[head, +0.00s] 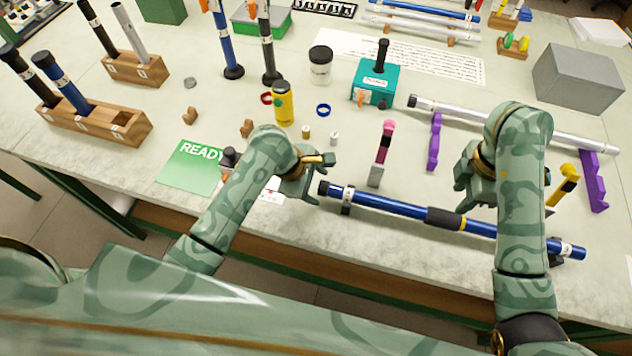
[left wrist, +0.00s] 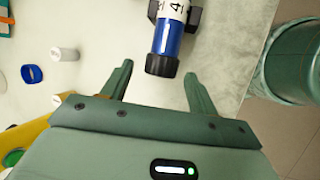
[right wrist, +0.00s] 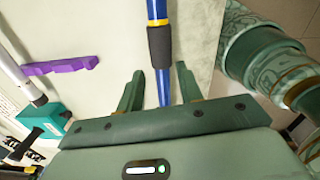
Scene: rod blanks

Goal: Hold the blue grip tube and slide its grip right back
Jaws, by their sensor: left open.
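My left gripper (head: 318,178) is open by the tube's left end. In the left wrist view the tube's capped end (left wrist: 160,66) lies between and just ahead of the fingertips. In the right wrist view the bare blue tube (right wrist: 164,88) runs between the fingers with gaps, and the grip (right wrist: 160,46) lies just beyond the fingertips.
Purple racks (head: 434,142) (head: 594,182) and a silver rod (head: 510,122) lie further back. A green READY card (head: 192,168) lies left, beside my left arm. A yellow tool (head: 566,184) is right of my right arm.

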